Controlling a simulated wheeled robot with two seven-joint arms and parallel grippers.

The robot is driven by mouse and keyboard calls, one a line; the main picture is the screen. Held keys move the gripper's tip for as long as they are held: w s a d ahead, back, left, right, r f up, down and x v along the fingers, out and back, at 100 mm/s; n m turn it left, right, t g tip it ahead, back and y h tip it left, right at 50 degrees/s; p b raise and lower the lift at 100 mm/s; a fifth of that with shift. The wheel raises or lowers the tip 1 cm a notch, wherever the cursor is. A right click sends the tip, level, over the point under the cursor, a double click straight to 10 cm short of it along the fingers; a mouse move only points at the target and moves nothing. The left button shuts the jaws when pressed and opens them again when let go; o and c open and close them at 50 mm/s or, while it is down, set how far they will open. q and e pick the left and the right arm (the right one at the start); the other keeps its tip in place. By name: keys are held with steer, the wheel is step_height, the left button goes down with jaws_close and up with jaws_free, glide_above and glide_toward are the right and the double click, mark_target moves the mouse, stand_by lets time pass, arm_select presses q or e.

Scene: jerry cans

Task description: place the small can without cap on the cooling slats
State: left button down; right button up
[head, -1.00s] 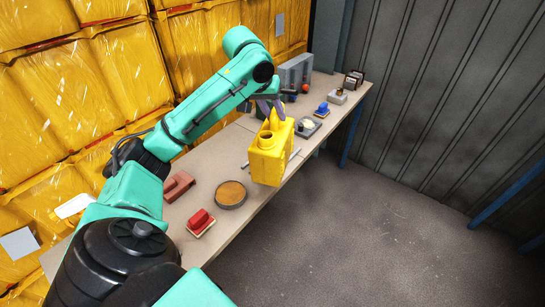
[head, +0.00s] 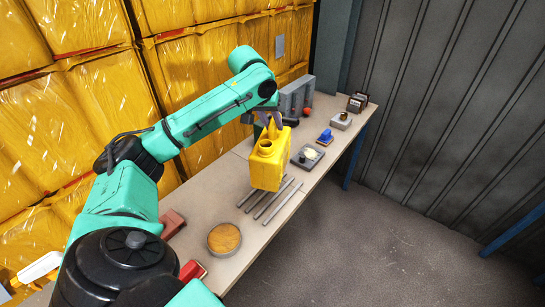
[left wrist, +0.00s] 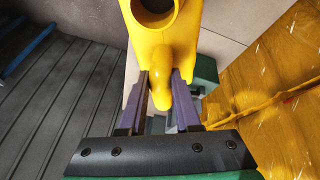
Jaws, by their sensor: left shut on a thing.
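A yellow can without a cap (head: 267,168) hangs roughly upright from my left gripper (head: 272,128). Its open round neck faces up. In the left wrist view, the two purple fingers (left wrist: 161,98) are shut on the handle part of the yellow can (left wrist: 165,45). The cooling slats (head: 271,205), several thin grey bars, lie on the table just below and in front of the can. The can covers their far ends. Whether its base touches the slats cannot be told. My right gripper is not in view.
On the table (head: 222,187) a round brown-topped dish (head: 224,239) lies nearer, with red items beside it. A grey tray (head: 308,156), a blue-handled item (head: 326,137) and a grey block (head: 341,121) stand farther along. The table's right edge is close to the slats.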

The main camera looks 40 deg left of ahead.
mark_target(272, 138)
arm_select(q)
steer(key=f, duration=0.2)
steer(key=a+f, duration=0.1)
steer(key=f, duration=0.1)
steer(key=w+f, duration=0.1)
steer(key=f, duration=0.1)
steer(key=shift+w+a+f+p, duration=0.1)
steer(key=shift+a+f+p, duration=0.05)
steer(key=shift+f+p, duration=0.2)
step_height(272, 138, down, 3)
steer(key=shift+r, duration=0.2)
steer(key=f, duration=0.1)
steer(key=f+p, duration=0.1)
steer(key=shift+s+d+f, duration=0.25)
steer(key=shift+d+f, duration=0.05)
steer(key=shift+f, duration=0.3)
steer(key=shift+w+a+f, duration=0.15)
steer(key=c, duration=0.7)
jaws_free()
steer(key=shift+c, duration=0.2)
steer(key=shift+o, duration=0.7)
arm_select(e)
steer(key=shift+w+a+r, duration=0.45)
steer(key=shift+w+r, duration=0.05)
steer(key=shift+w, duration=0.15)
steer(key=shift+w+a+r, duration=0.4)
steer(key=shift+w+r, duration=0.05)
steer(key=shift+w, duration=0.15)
